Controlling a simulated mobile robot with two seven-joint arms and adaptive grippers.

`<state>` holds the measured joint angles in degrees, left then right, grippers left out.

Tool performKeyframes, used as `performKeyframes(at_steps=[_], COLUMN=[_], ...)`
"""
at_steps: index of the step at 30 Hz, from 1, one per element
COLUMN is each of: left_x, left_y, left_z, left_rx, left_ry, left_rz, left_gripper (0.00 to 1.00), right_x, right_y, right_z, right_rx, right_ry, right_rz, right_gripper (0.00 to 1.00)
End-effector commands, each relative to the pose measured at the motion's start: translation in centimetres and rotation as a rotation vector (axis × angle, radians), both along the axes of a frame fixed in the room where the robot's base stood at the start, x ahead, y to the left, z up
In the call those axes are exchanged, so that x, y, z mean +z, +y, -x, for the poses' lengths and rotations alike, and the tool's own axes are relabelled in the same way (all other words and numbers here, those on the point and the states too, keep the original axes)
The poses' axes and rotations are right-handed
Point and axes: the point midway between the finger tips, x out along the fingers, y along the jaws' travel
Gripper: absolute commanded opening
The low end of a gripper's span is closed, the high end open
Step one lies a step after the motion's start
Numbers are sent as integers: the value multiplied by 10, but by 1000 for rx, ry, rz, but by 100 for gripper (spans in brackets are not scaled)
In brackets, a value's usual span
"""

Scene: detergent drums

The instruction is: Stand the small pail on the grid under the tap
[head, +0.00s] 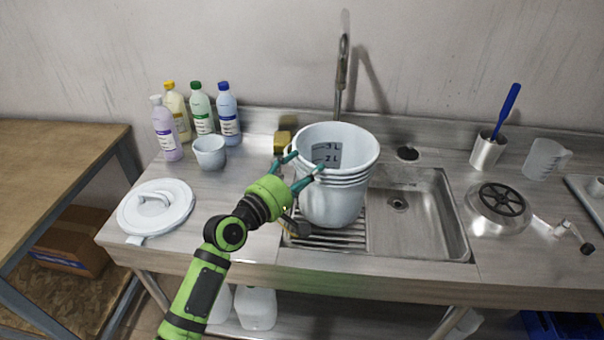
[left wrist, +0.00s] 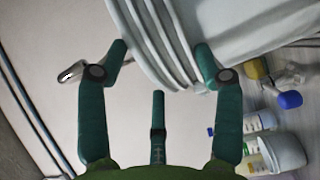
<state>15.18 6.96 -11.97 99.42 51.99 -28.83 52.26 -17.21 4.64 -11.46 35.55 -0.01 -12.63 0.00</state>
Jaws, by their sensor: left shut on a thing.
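The pail (head: 335,185) is white with a ribbed rim and litre marks inside. It is upright over the slatted grid (head: 335,238) at the left of the sink, in front of and below the tap (head: 342,75). I cannot tell whether its base touches the grid. My left gripper (head: 304,168) is shut on the pail at its left rim. The left wrist view shows the pail's ribs (left wrist: 160,40) by the fingers (left wrist: 160,65); the contact is only partly visible. My right gripper is not in view.
Several bottles (head: 201,108), a small white cup (head: 209,153) and a yellow sponge (head: 283,141) stand left of the sink. A white lid (head: 155,208) lies at the front left. The sink basin (head: 425,222) is empty. A metal cup (head: 487,151) and clear jug (head: 545,160) stand right.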

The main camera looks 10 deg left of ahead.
Motion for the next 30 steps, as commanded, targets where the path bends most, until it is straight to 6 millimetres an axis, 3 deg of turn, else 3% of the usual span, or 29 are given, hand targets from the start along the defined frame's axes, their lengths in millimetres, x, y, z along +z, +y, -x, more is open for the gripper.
performKeyframes(at_steps=[30], left_x=[-8], left_y=[0], left_z=[0], left_rx=[1], left_ry=[-4], left_rz=[1], left_gripper=[8], right_x=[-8], right_y=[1], right_z=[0], right_rx=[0], right_ry=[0], right_rz=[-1], right_gripper=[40])
